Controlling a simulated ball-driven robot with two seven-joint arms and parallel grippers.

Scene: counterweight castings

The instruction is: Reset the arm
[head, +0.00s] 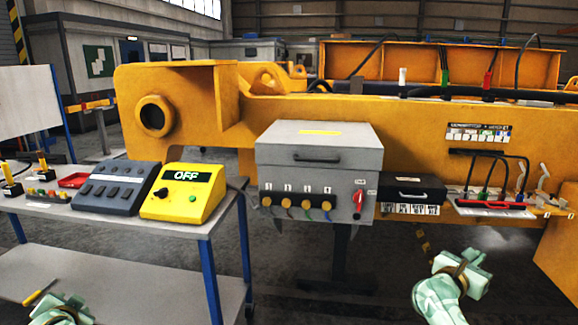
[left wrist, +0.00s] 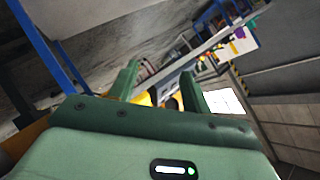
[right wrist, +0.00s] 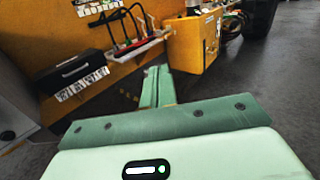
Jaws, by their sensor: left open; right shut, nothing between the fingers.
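My right gripper (head: 470,268) hangs in the lower right of the head view, in front of the yellow casting and apart from it. In the right wrist view its fingers (right wrist: 157,88) are together with nothing between them. My left gripper (head: 62,308) shows only in part at the lower left edge of the head view, by the lower shelf of the table. In the left wrist view its two green fingers (left wrist: 158,85) stand apart with nothing held between them.
A table (head: 215,222) on the left bears a yellow box marked OFF (head: 183,194) and a dark switch panel (head: 116,190). A grey box (head: 316,165) with a red switch, a black case (head: 412,187) and a cable tray (head: 490,207) line the yellow casting (head: 420,125). The floor below is open.

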